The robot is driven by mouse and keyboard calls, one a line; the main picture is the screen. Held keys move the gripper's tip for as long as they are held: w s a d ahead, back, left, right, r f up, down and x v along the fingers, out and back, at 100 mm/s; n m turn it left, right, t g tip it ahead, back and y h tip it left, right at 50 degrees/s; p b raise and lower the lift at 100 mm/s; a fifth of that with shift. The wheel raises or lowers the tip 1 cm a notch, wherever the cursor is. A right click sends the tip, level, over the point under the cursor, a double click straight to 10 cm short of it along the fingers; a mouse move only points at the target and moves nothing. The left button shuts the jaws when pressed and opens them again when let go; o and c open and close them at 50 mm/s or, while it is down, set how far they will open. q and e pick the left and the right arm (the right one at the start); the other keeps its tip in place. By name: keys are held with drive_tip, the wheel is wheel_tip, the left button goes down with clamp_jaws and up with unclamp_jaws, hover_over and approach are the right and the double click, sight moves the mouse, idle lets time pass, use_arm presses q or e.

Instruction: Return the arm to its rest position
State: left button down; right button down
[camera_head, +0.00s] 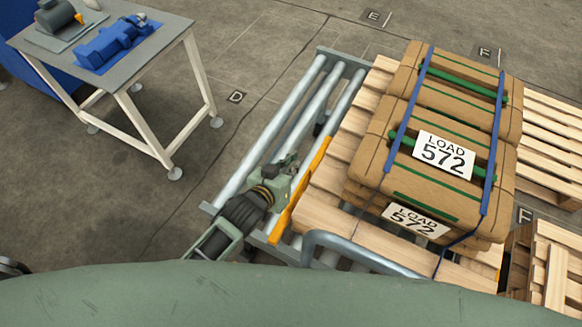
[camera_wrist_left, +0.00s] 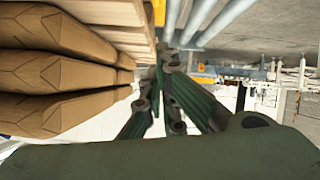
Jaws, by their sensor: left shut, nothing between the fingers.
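My left gripper (camera_head: 290,163) is above the roller conveyor, just left of the loaded pallet, in the head view. Its green fingers are shut with nothing between them. In the left wrist view the shut gripper (camera_wrist_left: 165,55) shows at the middle, with the stacked brown sacks (camera_wrist_left: 60,60) to its left. My dark wrist joint and green forearm come in below it. My right gripper is in neither view.
A pallet (camera_head: 325,180) carries strapped sacks (camera_head: 400,130) labelled LOAD 572. The roller conveyor (camera_head: 280,120) has an orange bar (camera_head: 300,190) along the pallet. A grey table (camera_head: 150,55) with blue tooling stands at upper left. More pallets (camera_head: 555,125) lie right. Open floor separates table and conveyor.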

use_arm(q)
drive_tip(key=shift+s+a+r, duration=0.25)
drive_tip(key=shift+s+r, duration=0.05)
drive_tip(key=shift+s, duration=0.2)
drive_tip(key=s+a+r+g+y, duration=0.2)
drive_tip(key=s+a+g+y, duration=0.15)
drive_tip(key=s+a, duration=0.6)
drive_tip(key=s+a+r+g+y, duration=0.25)
drive_tip(key=s+a+g, duration=0.35)
drive_tip(key=s, duration=0.7)
wheel_tip(320, 180, down, 26)
drive_tip(key=s, duration=0.1)
drive_tip(key=s+a+f, duration=0.2)
drive_tip(key=s+f, duration=0.6)
drive_tip(key=s+a+f, duration=0.1)
drive_tip(key=s+f, duration=0.7)
drive_tip(key=s, duration=0.1)
drive_tip(key=shift+s+a+f+g+h, duration=0.3)
drive_tip(key=shift+a+g, duration=0.1)
drive_tip(key=shift+g, duration=0.05)
